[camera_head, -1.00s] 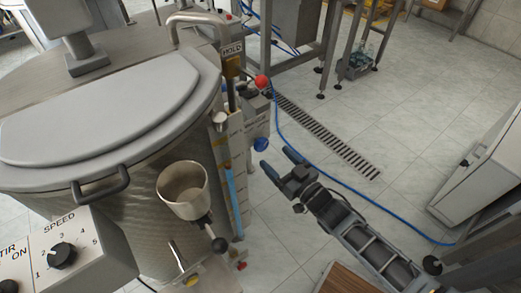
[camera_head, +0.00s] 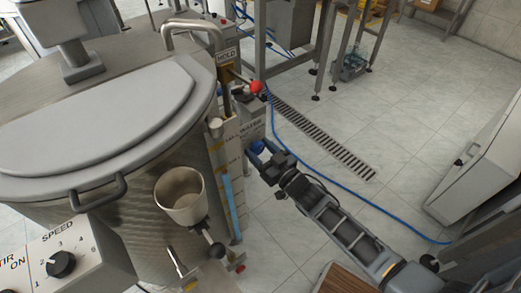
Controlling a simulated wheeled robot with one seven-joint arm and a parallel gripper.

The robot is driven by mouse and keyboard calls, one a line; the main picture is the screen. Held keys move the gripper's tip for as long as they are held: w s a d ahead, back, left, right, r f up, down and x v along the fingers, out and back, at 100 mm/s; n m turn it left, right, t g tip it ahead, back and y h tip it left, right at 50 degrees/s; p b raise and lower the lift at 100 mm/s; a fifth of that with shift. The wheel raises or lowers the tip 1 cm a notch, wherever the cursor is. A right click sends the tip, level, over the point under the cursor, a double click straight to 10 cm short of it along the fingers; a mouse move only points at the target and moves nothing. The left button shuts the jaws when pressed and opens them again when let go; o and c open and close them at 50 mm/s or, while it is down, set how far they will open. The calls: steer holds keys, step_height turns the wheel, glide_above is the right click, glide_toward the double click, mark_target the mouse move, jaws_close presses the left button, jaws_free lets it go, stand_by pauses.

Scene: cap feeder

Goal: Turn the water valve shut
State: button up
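The blue water valve knob (camera_head: 257,146) sits on the right side of the large steel vessel, below a label that reads WATER (camera_head: 250,131). My gripper (camera_head: 258,151) is at the knob, with its two dark fingers apart and the knob between or just beyond their tips. Whether the fingers touch the knob is too small to tell. The fingers hide the knob's lower part and any mark of its position.
A red ball-topped lever (camera_head: 256,86) under a HOLD sign (camera_head: 227,55) stands just above the valve. A blue hose (camera_head: 340,187) and a drain grate (camera_head: 320,138) run along the floor at right.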

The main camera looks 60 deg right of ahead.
steer(key=c, duration=0.7)
steer(key=shift+f+n, duration=0.1)
steer(key=shift+n, duration=0.2)
steer(key=n+b, duration=0.2)
steer(key=n, duration=0.1)
steer(key=shift+a+f+n, duration=0.1)
steer(key=shift+n, duration=0.3)
steer(key=n+b, duration=0.2)
steer(key=n, duration=0.2)
steer(key=shift+a+n, duration=0.1)
steer(key=shift+n, duration=0.2)
steer(key=n+b, duration=0.2)
steer(key=n, duration=0.2)
steer(key=shift+f+n, duration=0.1)
steer(key=shift+n, duration=0.2)
steer(key=shift+a+n+b, duration=0.1)
steer(key=shift+n+b, duration=0.9)
steer(key=shift+n, duration=1.2)
steer(key=o, duration=1)
